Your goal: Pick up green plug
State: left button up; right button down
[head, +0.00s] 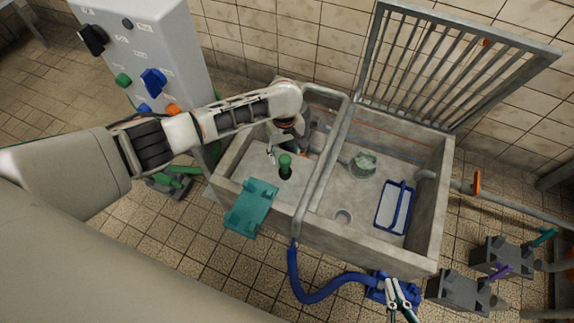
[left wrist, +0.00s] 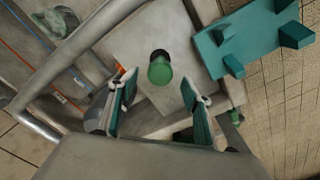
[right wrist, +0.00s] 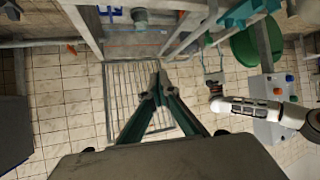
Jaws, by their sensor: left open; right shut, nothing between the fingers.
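The green plug (head: 285,162) stands upright with a dark lower part in the left basin of the concrete sink. In the left wrist view the green plug (left wrist: 160,70) sits ahead of the gap between the fingertips, a little beyond them. My left gripper (head: 284,152) is open and empty, right behind the plug in the head view; it also shows in the left wrist view (left wrist: 157,84). My right gripper (head: 391,281) is shut and empty, in front of the sink's right part; its closed tips show in the right wrist view (right wrist: 160,82).
A teal bracket (head: 251,206) lies over the sink's front left rim. A grey pipe (head: 325,160) crosses the sink between its basins. The right basin holds a blue-rimmed tray (head: 395,206) and a greenish lump (head: 364,163). A metal grate (head: 455,65) stands up behind it. A blue hose (head: 318,293) runs along the front.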

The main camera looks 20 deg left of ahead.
aim_at(285, 158)
pick_arm(q)
jog(key=f, duration=0.1)
jog(key=f+b, duration=0.1)
jog(key=f, duration=0.2)
jog(key=shift+s, duration=0.35)
jog(key=shift+w+f+b, duration=0.1)
jog(key=shift+f+b, duration=0.1)
jog(key=shift+b, duration=0.2)
jog(key=shift+w+r, duration=0.1)
jog(key=shift+w, duration=0.05)
jog(key=shift+w+r, duration=0.15)
jog(key=shift+r, duration=0.05)
grip_shut()
pick_arm(e)
jog(key=shift+w+a+r+m+t+y, duration=0.3)
jog(key=shift+w+a+r+m+t, duration=0.1)
jog(key=shift+w+a+r, duration=0.7)
jog(key=shift+s+d+r, duration=0.1)
jog(key=shift+s+r, duration=0.05)
